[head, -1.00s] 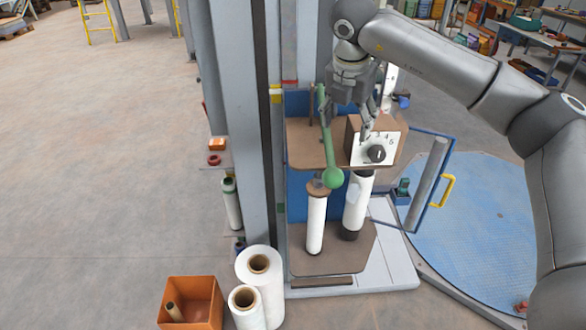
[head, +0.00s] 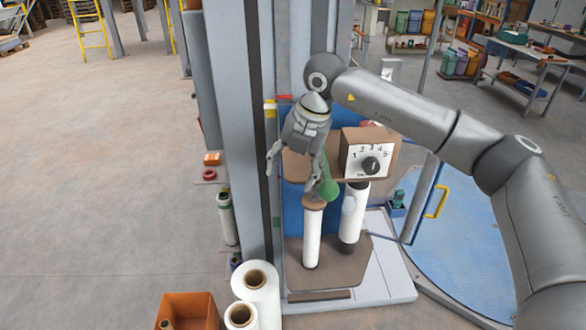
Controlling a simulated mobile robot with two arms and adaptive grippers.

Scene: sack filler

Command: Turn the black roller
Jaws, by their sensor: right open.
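No roller that is black all over stands out. A white roller with a black lower end (head: 349,245) stands at a slant on the machine, right of a second white roller (head: 312,238). A black knob (head: 371,165) sits on a white dial plate (head: 364,160) numbered 1 to 5. My right gripper (head: 292,174) is open and empty, fingers pointing down, left of the dial box. One finger is close to the green ball-ended lever (head: 329,191) and partly hides its arm; I cannot tell if they touch. My left gripper is out of view.
A grey column (head: 240,130) stands left of the machine. White film rolls (head: 257,285) and an orange bin (head: 190,311) are on the floor in front. A yellow handle (head: 437,201) and blue round platform (head: 470,240) lie right.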

